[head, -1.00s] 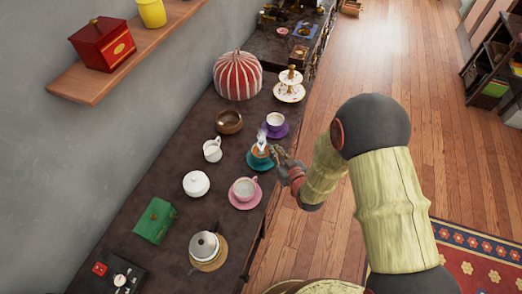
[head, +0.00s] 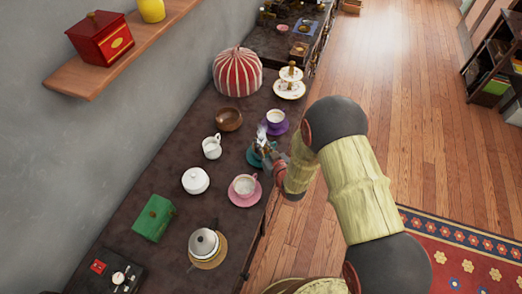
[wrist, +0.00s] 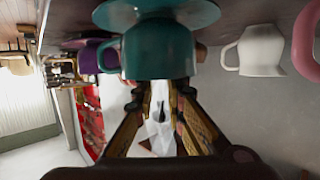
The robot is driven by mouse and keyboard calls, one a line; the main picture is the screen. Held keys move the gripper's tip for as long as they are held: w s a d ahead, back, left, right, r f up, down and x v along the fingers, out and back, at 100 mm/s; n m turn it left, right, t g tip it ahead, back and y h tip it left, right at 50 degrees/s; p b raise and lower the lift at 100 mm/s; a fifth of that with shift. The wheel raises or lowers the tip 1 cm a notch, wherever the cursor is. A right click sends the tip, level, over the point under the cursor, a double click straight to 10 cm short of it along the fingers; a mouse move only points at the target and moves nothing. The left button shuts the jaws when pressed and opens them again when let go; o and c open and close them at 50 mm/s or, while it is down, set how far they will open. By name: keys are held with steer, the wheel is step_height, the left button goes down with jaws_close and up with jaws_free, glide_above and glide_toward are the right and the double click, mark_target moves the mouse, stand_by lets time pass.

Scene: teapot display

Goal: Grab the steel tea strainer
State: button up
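I cannot make out the steel tea strainer for certain. A small dark upright shape shows between my fingertips in the wrist view, too unclear to name. My gripper (head: 266,150) is at the teal cup, covering most of it in the head view. In the upside-down wrist view, the teal cup (wrist: 158,50) is straight ahead of my gripper (wrist: 166,88), with the fingertips at its rim. The two patterned fingers stand apart, with a gap between the tips. The cup is on a teal saucer (head: 252,155) and steam rises there.
A pink cup (head: 244,186), a purple saucer (head: 279,128) with a cup, a white creamer (head: 212,147) and a wooden bowl (head: 228,120) stand close by. A kettle (head: 204,244) and green box (head: 153,218) are nearer. The striped cozy (head: 237,74) is behind.

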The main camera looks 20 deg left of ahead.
jaws_close()
steer(key=shift+r, duration=0.1)
stand_by(0.5)
